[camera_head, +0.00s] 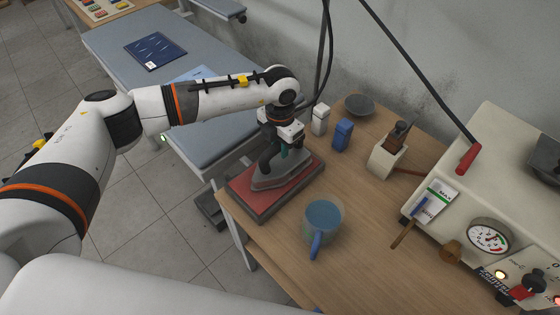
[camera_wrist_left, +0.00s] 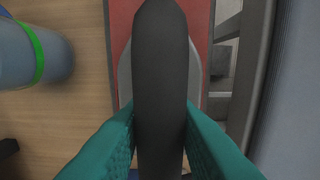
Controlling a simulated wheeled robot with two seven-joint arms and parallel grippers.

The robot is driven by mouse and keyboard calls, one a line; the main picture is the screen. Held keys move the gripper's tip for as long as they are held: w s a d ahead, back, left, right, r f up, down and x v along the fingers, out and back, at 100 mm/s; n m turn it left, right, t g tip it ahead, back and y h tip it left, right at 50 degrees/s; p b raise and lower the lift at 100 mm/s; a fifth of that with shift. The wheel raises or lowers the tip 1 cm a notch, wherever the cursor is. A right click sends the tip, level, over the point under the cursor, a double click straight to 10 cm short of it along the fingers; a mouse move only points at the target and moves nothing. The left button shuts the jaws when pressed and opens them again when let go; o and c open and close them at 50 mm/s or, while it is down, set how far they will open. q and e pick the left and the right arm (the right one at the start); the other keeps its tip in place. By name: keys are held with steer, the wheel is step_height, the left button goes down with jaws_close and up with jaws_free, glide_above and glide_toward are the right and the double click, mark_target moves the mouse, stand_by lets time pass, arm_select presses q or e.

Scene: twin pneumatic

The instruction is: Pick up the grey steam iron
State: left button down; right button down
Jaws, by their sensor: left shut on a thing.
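The grey steam iron (camera_head: 283,174) rests on a red pad with a dark rim (camera_head: 262,199) at the left end of the wooden table. My left gripper (camera_head: 282,152) is over the iron from above, shut on its dark handle. In the left wrist view the teal fingers (camera_wrist_left: 160,140) press on both sides of the black handle (camera_wrist_left: 160,85), with the grey body of the iron showing below it. I cannot tell any gap between the iron and the pad. My right gripper is not in view.
A blue cup (camera_head: 322,219) stands close to the right of the pad. A white bottle (camera_head: 320,120), a blue bottle (camera_head: 342,135) and a grey bowl (camera_head: 360,105) stand behind. A beige machine with a gauge (camera_head: 489,236) fills the right. A cable hangs near my left wrist.

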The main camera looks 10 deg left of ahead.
arm_select(q)
steer(key=shift+w+r, duration=0.2)
steer(key=shift+r, duration=0.25)
step_height(320, 180, up, 9)
steer(key=b, duration=0.3)
steer(key=shift+s+r, duration=0.1)
steer(key=shift+r, duration=0.1)
steer(key=c, duration=1.8)
jaws_free()
jaws_close()
